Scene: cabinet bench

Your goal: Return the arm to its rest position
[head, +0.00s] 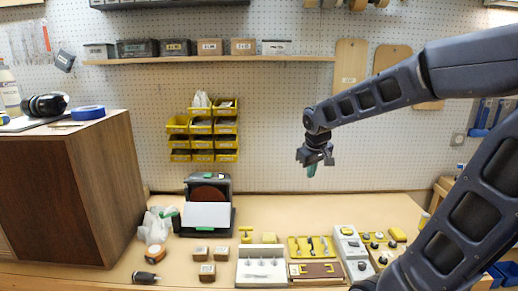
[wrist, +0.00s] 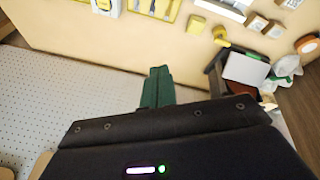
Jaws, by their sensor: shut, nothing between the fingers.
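My gripper (head: 312,170) hangs in the air in front of the pegboard, above the back of the bench and right of the yellow bins. Its green fingers are shut with nothing between them. In the wrist view the shut green fingers (wrist: 157,88) point toward the bench and touch nothing. My dark arm comes in from the right side of the head view, bent at the elbow. It hides part of the right end of the bench.
The bench (head: 330,205) holds a sander (head: 208,200), small wooden blocks (head: 207,272), a white tray (head: 262,272) and a yellow tool tray (head: 312,247). A brown cabinet (head: 70,190) stands left. Yellow bins (head: 203,141) and a shelf (head: 210,60) are on the wall. The bench's back strip below my gripper is clear.

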